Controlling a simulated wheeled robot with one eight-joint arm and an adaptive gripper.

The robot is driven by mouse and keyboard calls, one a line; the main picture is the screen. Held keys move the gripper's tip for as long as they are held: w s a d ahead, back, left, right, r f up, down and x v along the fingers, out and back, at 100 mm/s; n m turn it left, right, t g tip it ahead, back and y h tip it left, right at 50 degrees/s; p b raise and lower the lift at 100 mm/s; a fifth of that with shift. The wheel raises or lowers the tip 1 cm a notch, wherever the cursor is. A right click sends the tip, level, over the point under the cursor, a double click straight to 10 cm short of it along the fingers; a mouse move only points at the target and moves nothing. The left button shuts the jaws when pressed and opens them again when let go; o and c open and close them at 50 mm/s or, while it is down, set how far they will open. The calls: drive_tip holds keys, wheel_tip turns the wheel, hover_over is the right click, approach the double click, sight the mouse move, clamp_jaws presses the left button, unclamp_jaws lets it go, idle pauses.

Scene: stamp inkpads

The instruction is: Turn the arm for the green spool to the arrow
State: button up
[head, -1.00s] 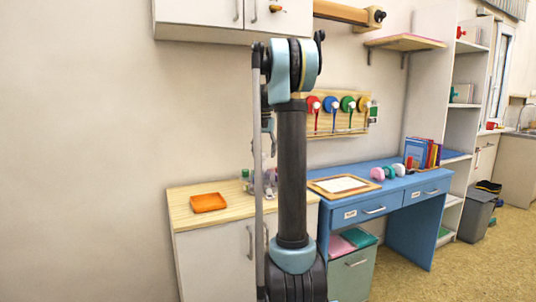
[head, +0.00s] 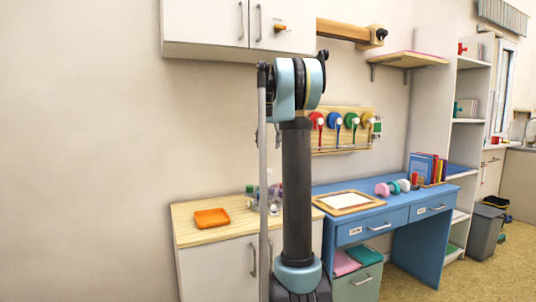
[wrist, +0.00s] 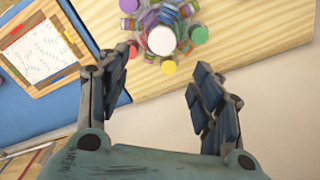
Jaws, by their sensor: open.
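The green spool (head: 351,119) is third from the left. A thin green arm (head: 355,134) hangs down from it; its exact angle is too small to read, and I cannot make out an arrow. My gripper (wrist: 164,60) is open and empty in the wrist view, pointing down over the wooden counter, away from the spools. In the head view my own arm hides it.
The wooden counter (head: 190,230) holds an orange tray (head: 212,218) and a cluster of bottles (head: 272,195). A wall shelf (head: 408,60) juts out above right of the spools.

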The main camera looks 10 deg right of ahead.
drive_tip(key=shift+r, duration=0.3)
